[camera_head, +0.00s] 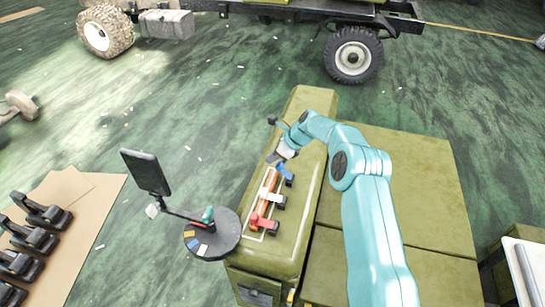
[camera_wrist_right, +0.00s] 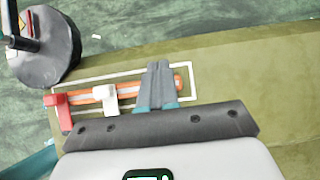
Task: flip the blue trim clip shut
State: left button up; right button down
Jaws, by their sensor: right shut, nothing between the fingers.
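The blue trim clip (camera_head: 287,174) sits near the far end of an orange strip (camera_head: 267,191) on the green box top. I cannot tell whether its flap is up or down. My right gripper (camera_head: 279,157) is right by the blue clip in the head view. In the right wrist view its fingers (camera_wrist_right: 158,72) are shut together, empty, over the far part of the orange strip and hide the blue clip there. Whether they touch it is unclear. A white clip (camera_wrist_right: 105,97) and a red clip (camera_wrist_right: 57,108) sit further along the strip. My left gripper is out of view.
A white outline (camera_wrist_right: 88,82) frames the strip. A round dark stand (camera_head: 222,240) with a screen (camera_head: 146,172) on an arm stands left of the box (camera_head: 310,100). Several black parts (camera_head: 42,211) lie on cardboard at far left. A vehicle's wheel (camera_head: 353,56) is at the back.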

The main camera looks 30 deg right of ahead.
jog(key=shift+s+r, duration=0.1)
jog(key=shift+r+p, duration=0.35)
jog(key=shift+r, duration=0.35)
